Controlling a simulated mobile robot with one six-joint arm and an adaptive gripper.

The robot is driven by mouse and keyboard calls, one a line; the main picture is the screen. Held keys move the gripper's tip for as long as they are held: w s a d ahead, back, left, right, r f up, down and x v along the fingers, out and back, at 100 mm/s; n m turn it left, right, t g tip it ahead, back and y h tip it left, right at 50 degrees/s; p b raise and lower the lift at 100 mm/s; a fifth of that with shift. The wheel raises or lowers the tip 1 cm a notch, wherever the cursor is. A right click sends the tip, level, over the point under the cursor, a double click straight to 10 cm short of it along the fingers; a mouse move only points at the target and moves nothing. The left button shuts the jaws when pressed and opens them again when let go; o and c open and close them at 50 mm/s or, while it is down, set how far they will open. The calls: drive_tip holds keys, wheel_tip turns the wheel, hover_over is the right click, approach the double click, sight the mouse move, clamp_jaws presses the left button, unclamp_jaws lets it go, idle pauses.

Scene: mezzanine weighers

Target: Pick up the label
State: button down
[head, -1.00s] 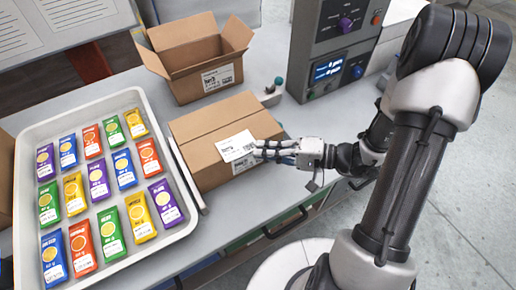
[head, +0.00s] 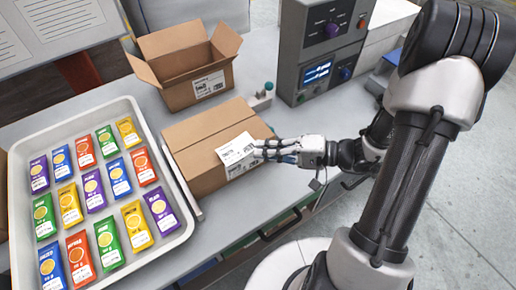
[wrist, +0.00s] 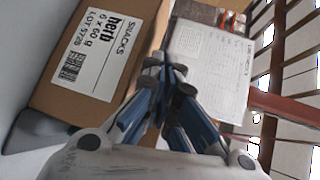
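The label (head: 236,150) is a small white printed card at the right end of the closed cardboard box (head: 205,138), by its upper edge. My gripper (head: 256,151) is at the label's right edge in the head view, its fingers pointing left. In the wrist view the fingertips (wrist: 166,75) are close together. I cannot make out the label between them, nor whether they grip it.
An open cardboard box (head: 190,70) stands behind. A white tray (head: 183,238) with several colourful packets is at left. A grey weigher unit (head: 318,50) stands at back right. A printed sheet (wrist: 210,65) shows in the wrist view. The bench front is clear.

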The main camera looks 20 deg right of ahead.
drive_tip(key=r+p+v, duration=0.1)
drive_tip(key=p+v, duration=0.1)
drive_tip(key=v, duration=1)
drive_tip(key=shift+d+r, duration=0.15)
drive_tip(key=shift+r, duration=0.3)
drive_tip(key=shift+s, duration=0.15)
